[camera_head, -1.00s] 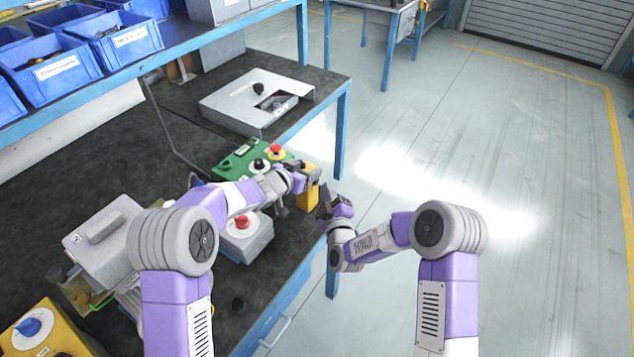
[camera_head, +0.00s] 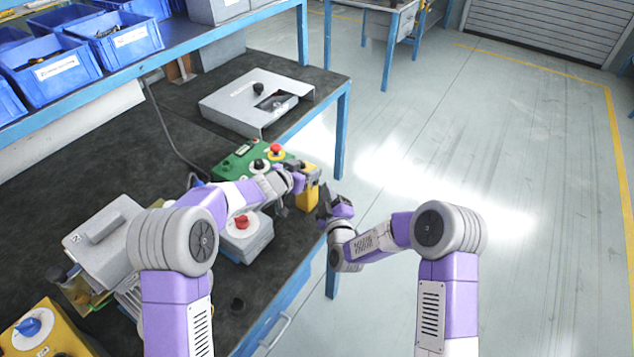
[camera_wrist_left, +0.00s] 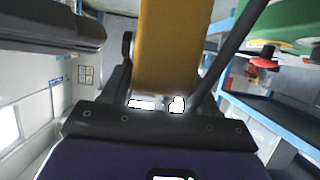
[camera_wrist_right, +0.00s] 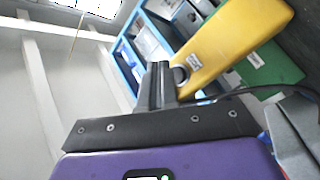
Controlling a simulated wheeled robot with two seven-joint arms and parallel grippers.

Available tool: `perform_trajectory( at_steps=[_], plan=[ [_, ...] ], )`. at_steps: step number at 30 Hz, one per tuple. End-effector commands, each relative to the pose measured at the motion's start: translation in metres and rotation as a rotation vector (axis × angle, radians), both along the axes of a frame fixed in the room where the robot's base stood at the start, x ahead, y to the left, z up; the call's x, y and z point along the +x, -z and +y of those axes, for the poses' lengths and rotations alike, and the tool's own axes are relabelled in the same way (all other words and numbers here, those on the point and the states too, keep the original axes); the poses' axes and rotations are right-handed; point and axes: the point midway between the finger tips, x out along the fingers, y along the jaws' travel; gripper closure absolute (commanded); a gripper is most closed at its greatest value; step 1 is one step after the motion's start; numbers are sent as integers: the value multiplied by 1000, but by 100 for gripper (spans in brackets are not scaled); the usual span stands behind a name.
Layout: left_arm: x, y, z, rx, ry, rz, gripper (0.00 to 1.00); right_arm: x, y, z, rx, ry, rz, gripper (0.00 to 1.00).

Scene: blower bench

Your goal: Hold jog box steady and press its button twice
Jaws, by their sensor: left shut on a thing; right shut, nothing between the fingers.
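The jog box is a yellow box (camera_head: 308,196) at the right edge of the bench. It also shows in the left wrist view (camera_wrist_left: 166,48) and in the right wrist view (camera_wrist_right: 236,38). My left gripper (camera_head: 299,184) is shut on it and partly hides it in the head view. My right gripper (camera_head: 324,204) is shut and empty, just right of the box, beyond the bench edge. In the right wrist view its closed fingers (camera_wrist_right: 160,70) appear beside a dark round button (camera_wrist_right: 180,74) at the box's near end. I cannot tell whether they touch it.
A green panel (camera_head: 236,160) with knobs and a red button lies behind the box. A grey box (camera_head: 246,240) with a red knob stands in front. A dark cable (camera_wrist_left: 232,50) crosses the left wrist view close to the jog box. Open floor lies right of the bench.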

Motion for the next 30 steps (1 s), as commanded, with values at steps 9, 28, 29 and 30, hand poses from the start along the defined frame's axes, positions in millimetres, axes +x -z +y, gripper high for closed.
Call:
perform_trajectory(
  at_steps=[9,28,29,30],
  plan=[
    [0,0,0,-1,0,-1,83,0,0,0,0,0,0,100],
    [0,0,0,-1,0,-1,83,5,0,7,-1,0,0,100],
    [0,0,0,-1,0,-1,83,5,0,7,0,0,0,100],
    [0,0,0,-1,0,-1,83,5,0,7,0,0,0,100]
  ],
)
